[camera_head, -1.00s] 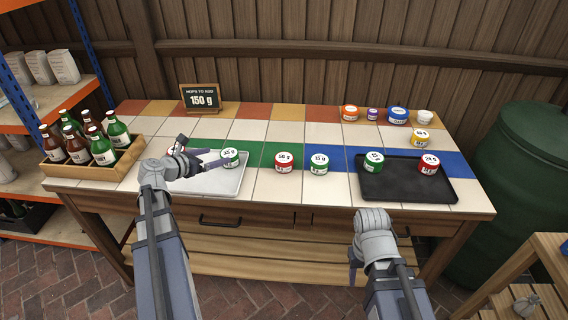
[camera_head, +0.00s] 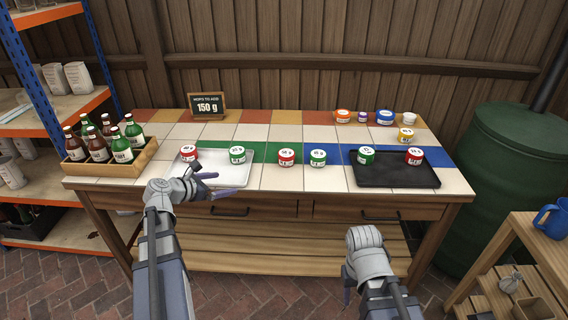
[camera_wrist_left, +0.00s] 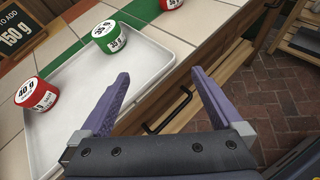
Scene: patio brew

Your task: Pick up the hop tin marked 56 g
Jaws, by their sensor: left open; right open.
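The 56 g hop tin is a red tin with a white lid (camera_head: 286,159) on the tiles just right of the white tray; its label is small here but read 56 g a second ago. Its lower part shows at the top edge of the left wrist view (camera_wrist_left: 170,4). My left gripper (camera_head: 224,183) is open and empty at the tray's front edge, left of and nearer than this tin. In the left wrist view its fingers (camera_wrist_left: 160,75) are apart with nothing between. My right gripper (camera_head: 348,286) is open and empty, low in front of the counter.
The white tray (camera_head: 215,180) holds a red 40 g tin (camera_wrist_left: 38,94) and a green tin (camera_wrist_left: 110,36). Another green tin (camera_head: 318,159) stands close right of the 56 g tin. A black tray (camera_head: 390,177) holds two tins. A bottle crate (camera_head: 148,158) stands left.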

